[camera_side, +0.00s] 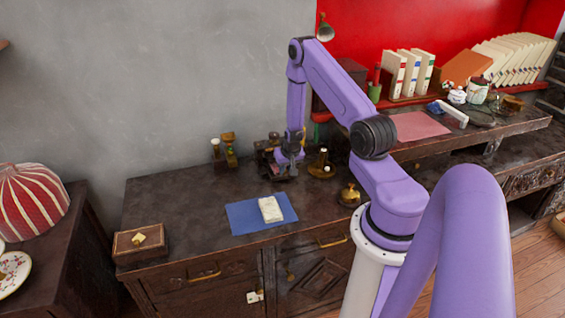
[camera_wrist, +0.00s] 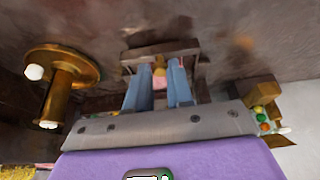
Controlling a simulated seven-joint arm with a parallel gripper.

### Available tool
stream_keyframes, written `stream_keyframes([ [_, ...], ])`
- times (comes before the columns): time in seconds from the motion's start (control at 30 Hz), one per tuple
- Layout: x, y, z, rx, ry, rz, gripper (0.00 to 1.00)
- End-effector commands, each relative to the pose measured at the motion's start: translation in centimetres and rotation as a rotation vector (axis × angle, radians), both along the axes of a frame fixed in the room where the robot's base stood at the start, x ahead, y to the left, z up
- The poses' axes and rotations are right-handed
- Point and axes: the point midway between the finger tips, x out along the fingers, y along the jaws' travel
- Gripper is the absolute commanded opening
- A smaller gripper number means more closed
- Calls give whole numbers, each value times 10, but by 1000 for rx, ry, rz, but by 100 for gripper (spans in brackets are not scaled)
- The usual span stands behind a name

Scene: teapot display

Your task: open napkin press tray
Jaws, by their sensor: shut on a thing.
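The napkin press (camera_side: 264,149) is a small dark brown piece toward the back of the cabinet top, partly hidden by my gripper (camera_side: 288,165). In the wrist view, a dark wooden frame (camera_wrist: 158,50), which looks like part of the press, lies just beyond my two blue-grey fingers. My gripper (camera_wrist: 161,70) points into this frame and is shut on a small orange-pink piece (camera_wrist: 159,70), probably the tray's knob. How far the tray stands out of the press cannot be told.
A brass stand with white knobs (camera_side: 321,166) is close right of my gripper; another brass and wood item (camera_side: 229,151) stands left. A blue mat (camera_side: 245,218) bears a folded cream cloth (camera_side: 270,209). A brass bell (camera_side: 349,195) and a wooden box (camera_side: 138,246) stand near the front edge.

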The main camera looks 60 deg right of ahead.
Motion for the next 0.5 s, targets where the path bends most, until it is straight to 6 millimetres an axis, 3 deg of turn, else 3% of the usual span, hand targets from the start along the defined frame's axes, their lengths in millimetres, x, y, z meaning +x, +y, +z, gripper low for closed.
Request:
stream_keyframes([
  [0.23, -32, 32, -1, 5, 5, 0, 0],
  [0.5, -43, 43, 0, 4, 2, -1, 0],
])
